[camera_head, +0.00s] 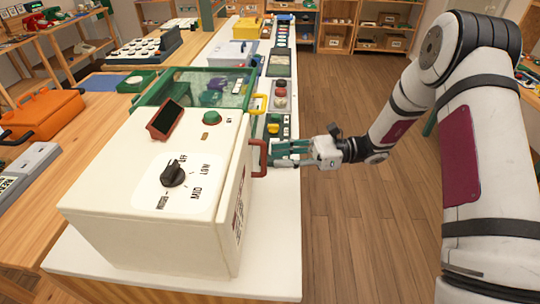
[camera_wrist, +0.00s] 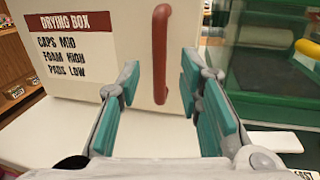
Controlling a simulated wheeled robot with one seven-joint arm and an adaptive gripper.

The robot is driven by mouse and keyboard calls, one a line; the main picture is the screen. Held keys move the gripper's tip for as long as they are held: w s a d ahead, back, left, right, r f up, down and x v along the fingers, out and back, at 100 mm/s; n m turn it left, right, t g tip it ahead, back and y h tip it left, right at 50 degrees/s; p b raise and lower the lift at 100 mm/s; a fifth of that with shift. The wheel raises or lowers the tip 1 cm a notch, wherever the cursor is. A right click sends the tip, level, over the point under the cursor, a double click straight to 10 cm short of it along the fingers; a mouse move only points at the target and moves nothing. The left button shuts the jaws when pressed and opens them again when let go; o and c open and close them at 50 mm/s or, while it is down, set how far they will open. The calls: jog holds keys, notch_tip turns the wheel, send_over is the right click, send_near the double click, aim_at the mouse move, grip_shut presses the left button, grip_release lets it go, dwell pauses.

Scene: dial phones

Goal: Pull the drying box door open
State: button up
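The drying box (camera_head: 150,180) is a cream box on the white bench top, with a black dial and a green knob on its top. Its labelled door face (camera_wrist: 75,60) reads "DRYING BOX" in the wrist view and looks closed. The red-brown door handle (camera_head: 259,157) stands upright on that face; it also shows in the wrist view (camera_wrist: 160,55). My gripper (camera_head: 275,153) is beside the handle at the box's right side. In the wrist view its teal fingers (camera_wrist: 158,95) are apart, with the handle ahead and roughly between them. Contact with the handle cannot be told.
A green-framed clear case (camera_head: 200,88) with a yellow handle stands just behind the box. Small devices line the white bench (camera_head: 270,270) further back. An orange case (camera_head: 42,112) sits on the left wooden table. The wooden floor (camera_head: 350,220) right of the bench is clear.

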jog(key=shift+s+a, duration=0.15)
jog(key=shift+a, duration=0.75)
jog(key=shift+s+a, duration=0.15)
jog(key=shift+a, duration=0.7)
grip_shut()
